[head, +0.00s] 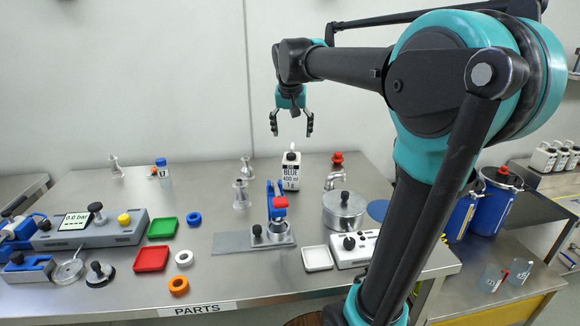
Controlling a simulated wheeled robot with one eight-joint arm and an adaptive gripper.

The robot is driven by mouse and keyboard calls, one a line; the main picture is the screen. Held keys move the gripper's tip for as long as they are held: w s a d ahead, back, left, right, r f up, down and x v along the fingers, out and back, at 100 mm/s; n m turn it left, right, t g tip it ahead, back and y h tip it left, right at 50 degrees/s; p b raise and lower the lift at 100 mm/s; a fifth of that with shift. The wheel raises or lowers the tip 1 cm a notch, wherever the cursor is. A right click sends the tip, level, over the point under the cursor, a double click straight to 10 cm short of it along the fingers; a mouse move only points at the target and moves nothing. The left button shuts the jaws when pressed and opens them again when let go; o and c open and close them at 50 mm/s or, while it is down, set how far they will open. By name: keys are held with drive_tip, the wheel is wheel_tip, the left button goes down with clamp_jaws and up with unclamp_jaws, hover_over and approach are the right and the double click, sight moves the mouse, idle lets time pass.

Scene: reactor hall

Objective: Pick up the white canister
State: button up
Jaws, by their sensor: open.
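A white canister (291,174) with a black label reading "BLUE 400 ml" and a narrow white spout stands upright at the back middle of the table in the head view. My gripper (291,133) points down with its fingers apart and nothing between them. In the picture it appears just above the canister's spout; whether it is directly over it in depth I cannot tell. The canister is not touched by the fingers as far as I can see.
A metal pot (343,212), a clamp stand with red and blue parts (278,205), a red knob (337,158) and glassware (241,194) stand around the canister. Coloured trays (151,258) and rings lie at the front left. More white containers (544,158) stand far right.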

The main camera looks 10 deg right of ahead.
sight(293, 153)
drive_tip(key=x, duration=1.1)
drive_tip(key=shift+w+f, duration=0.15)
drive_tip(key=shift+x, duration=2.75)
drive_tip(key=shift+a, duration=0.2)
drive_tip(key=shift+c, duration=0.5)
drive_tip(key=c, duration=1.5)
drive_tip(key=shift+c, duration=0.2)
